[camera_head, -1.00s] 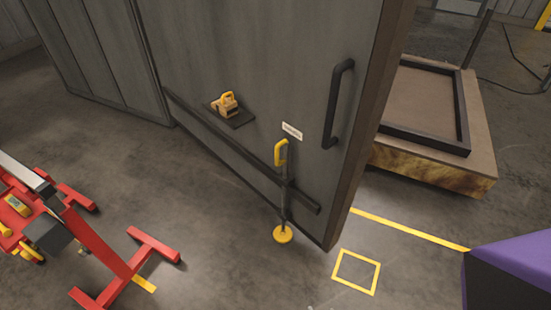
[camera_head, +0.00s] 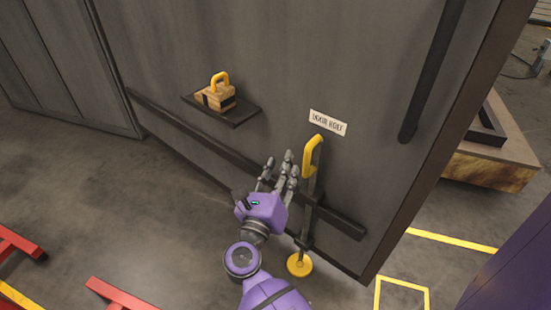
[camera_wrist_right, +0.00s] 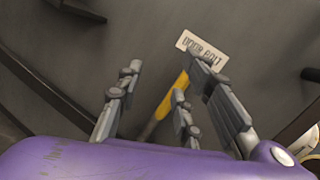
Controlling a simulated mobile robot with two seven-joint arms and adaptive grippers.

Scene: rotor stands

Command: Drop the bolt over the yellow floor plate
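The door bolt is a dark upright rod on the grey door (camera_head: 180,150), with a yellow handle (camera_head: 312,157) at its top. A round yellow plate (camera_head: 299,264) lies on the floor at the rod's lower end; I cannot tell whether the rod touches it. My right gripper (camera_head: 278,163) is just left of the handle, its fingers spread and empty. In the right wrist view, the fingers of the gripper (camera_wrist_right: 160,95) are apart and the yellow handle (camera_wrist_right: 172,96) shows beyond and between them, not gripped. My left gripper is not in view.
A "DOOR BOLT" label (camera_head: 328,122) is above the handle. A shelf (camera_head: 232,116) on the door carries a wooden block with a yellow handle (camera_head: 217,92). A yellow square outline (camera_head: 402,281) marks the floor at right. Red stand legs (camera_head: 115,296) are at lower left.

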